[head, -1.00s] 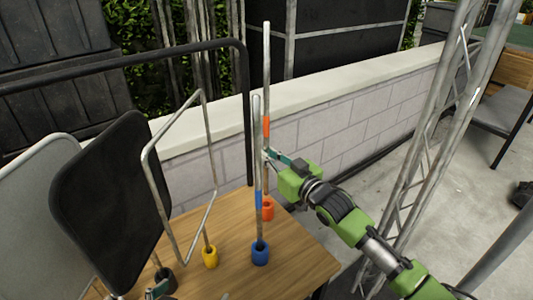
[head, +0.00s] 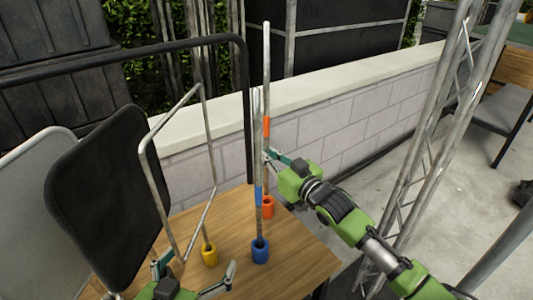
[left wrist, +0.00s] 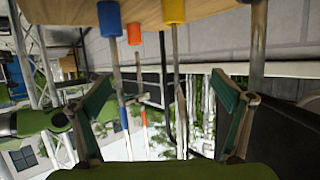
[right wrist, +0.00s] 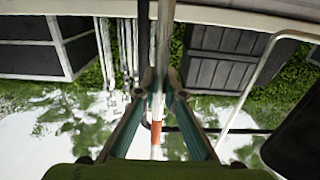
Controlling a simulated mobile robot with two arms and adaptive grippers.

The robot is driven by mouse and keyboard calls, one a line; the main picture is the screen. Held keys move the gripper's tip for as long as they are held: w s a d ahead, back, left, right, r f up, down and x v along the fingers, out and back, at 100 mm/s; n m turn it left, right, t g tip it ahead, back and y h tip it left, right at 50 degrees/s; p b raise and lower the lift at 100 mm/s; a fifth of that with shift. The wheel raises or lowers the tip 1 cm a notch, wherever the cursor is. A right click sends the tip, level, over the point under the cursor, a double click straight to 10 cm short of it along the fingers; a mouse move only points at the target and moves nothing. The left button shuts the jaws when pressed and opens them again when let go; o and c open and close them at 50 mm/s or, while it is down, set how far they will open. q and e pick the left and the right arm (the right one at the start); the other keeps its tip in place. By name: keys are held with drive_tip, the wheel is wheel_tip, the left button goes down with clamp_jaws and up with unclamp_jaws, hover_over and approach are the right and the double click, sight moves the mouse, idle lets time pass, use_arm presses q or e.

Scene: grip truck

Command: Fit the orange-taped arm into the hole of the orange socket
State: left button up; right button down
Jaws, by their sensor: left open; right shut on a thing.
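The orange-taped arm is a thin upright pole (head: 266,70) with an orange band (head: 267,127). My right gripper (head: 269,156) is shut on it below the band; the pole also runs between the fingers in the right wrist view (right wrist: 163,45). The orange socket (head: 267,208) stands on the table directly under the pole. The left wrist view shows the orange socket upside down (left wrist: 134,35). My left gripper (head: 195,274) is open and empty, low in front of the yellow socket (head: 209,254).
A blue-taped pole (head: 257,150) stands in the blue socket (head: 260,250), in front of the orange one. A bent metal frame (head: 155,165) rises at the yellow socket. A black panel (head: 105,190) and a grey panel stand left. A brick wall (head: 350,115) runs behind.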

sight(267, 176)
use_arm(q)
drive_tip(key=shift+r, duration=0.1)
use_arm(e)
drive_tip(key=shift+f, duration=0.15)
idle(0.6)
use_arm(q)
drive_tip(key=shift+w+d+r+t+h+b, duration=0.15)
drive_tip(key=shift+w+r+t, duration=0.1)
drive_tip(key=shift+r, duration=0.25)
drive_tip(key=shift+w+d+r+t+h+b, duration=0.1)
drive_tip(key=shift+w+r+t, duration=0.15)
drive_tip(key=shift+r, duration=0.2)
drive_tip(key=shift+w+d+r+t+h+b, duration=0.15)
drive_tip(key=shift+r+t, duration=0.15)
drive_tip(key=shift+r, duration=0.2)
use_arm(e)
drive_tip(key=shift+s+f+h, duration=0.1)
drive_tip(key=shift+f+h, duration=0.2)
drive_tip(key=shift+f, duration=1.1)
use_arm(q)
drive_tip(key=shift+w+r+t, duration=0.1)
drive_tip(key=shift+r+t, duration=0.2)
drive_tip(key=shift+r, duration=0.05)
use_arm(e)
drive_tip(key=shift+f, duration=0.25)
